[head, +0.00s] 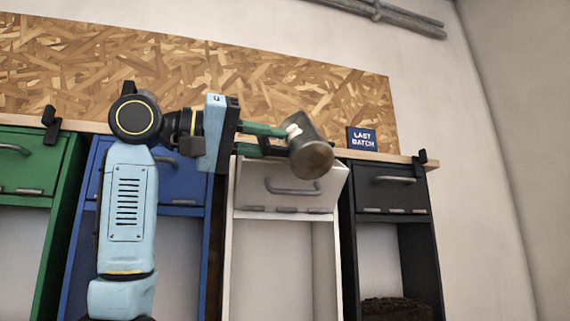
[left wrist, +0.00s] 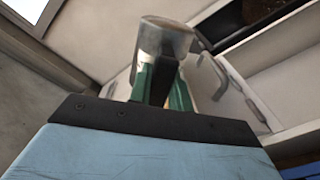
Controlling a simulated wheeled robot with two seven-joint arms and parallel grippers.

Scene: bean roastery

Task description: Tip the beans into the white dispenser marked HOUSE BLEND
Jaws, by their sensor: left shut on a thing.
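My left gripper (head: 287,140) is shut on a grey, cup-like container (head: 312,158) and holds it tilted in front of the top of the white dispenser (head: 327,245). The left wrist view also shows the container (left wrist: 165,38) between the green fingers. I cannot see whether beans are in it. The white dispenser's front hatch (head: 252,193) has a grey handle and leans outward at the top, as if tipped open; it also shows in the left wrist view (left wrist: 238,112). No HOUSE BLEND marking is readable. My right gripper is not in view.
Green (head: 30,165), blue (head: 182,190) and black (head: 392,190) dispensers flank the white one. A LAST BATCH sign (head: 362,139) stands on the wooden ledge (head: 410,159) above the black one. A dark heap (head: 397,309) lies low in the black unit.

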